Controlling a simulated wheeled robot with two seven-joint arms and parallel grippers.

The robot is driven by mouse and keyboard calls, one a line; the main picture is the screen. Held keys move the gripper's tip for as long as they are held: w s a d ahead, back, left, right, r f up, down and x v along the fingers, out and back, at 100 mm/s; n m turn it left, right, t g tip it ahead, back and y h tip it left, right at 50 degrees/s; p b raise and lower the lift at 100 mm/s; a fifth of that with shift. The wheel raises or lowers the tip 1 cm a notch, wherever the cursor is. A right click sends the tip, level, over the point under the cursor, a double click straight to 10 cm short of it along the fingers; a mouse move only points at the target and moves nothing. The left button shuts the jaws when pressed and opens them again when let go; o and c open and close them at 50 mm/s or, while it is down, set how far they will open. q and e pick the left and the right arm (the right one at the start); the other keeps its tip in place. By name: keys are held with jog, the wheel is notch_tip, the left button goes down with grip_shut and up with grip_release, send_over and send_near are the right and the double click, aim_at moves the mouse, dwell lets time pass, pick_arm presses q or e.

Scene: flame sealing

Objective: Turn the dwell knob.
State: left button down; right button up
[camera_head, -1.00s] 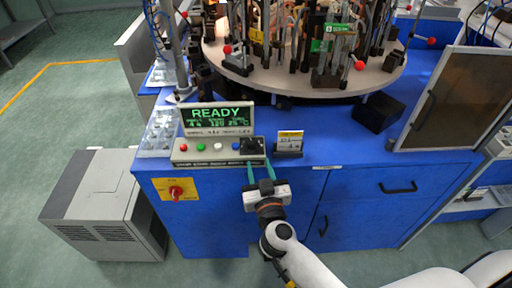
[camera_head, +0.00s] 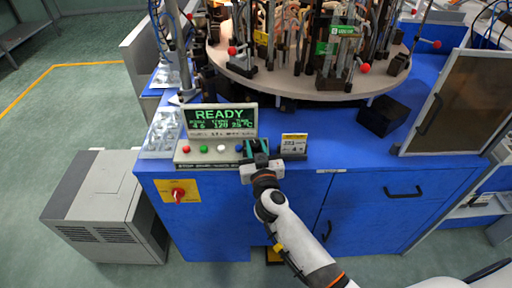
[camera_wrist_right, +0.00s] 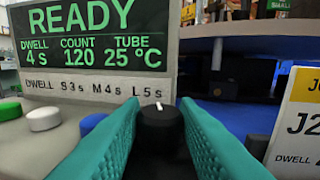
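The display (camera_wrist_right: 95,38) reads READY, DWELL 4 s, COUNT 120, TUBE 25 °C. A strip (camera_wrist_right: 95,90) below reads S 3s, M 4s, L 5s. My left gripper is not in view.
A yellow-topped card (camera_head: 293,145) stands just right of the knob. Green, white and blue buttons (camera_wrist_right: 45,118) lie left of it. The round turntable (camera_head: 300,84) with fixtures is behind. A black block (camera_head: 382,116) stands to the right on the blue bench (camera_head: 345,150).

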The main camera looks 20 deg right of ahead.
jog(key=shift+c, duration=0.9)
jog(key=shift+r+y+p, duration=0.2)
jog(key=shift+y+p, duration=0.1)
jog(key=shift+p, duration=0.3)
jog(key=n+y+p, duration=0.2)
jog(key=p, duration=0.1)
jog(key=shift+d+r+y, duration=0.15)
jog(key=shift+d+y, duration=0.05)
jog(key=shift+y, duration=0.1)
jog(key=shift+n+y+p, duration=0.3)
jog(key=shift+y, duration=0.1)
jog(key=shift+d+f+n+y, duration=0.1)
jog(key=shift+f+n+y, duration=0.2)
jog(key=shift+n+y, duration=0.3)
jog(key=shift+w+f+y+b, duration=0.1)
jog(key=shift+y+b, duration=0.25)
jog(key=shift+y, duration=0.35)
jog(key=n+y+b, duration=0.1)
jog(key=y+b, duration=0.1)
jog(key=n+g+y+b, duration=0.1)
jog(key=n+b, duration=0.1)
jog(key=b, duration=0.1)
jog(key=shift+d+f+g+y, duration=0.1)
jog(key=shift+d+g+y, duration=0.1)
jog(key=shift+g+y, duration=0.15)
jog(key=shift+r+y+b, duration=0.2)
jog(key=shift+y+b, duration=0.15)
jog(key=shift+b, duration=0.1)
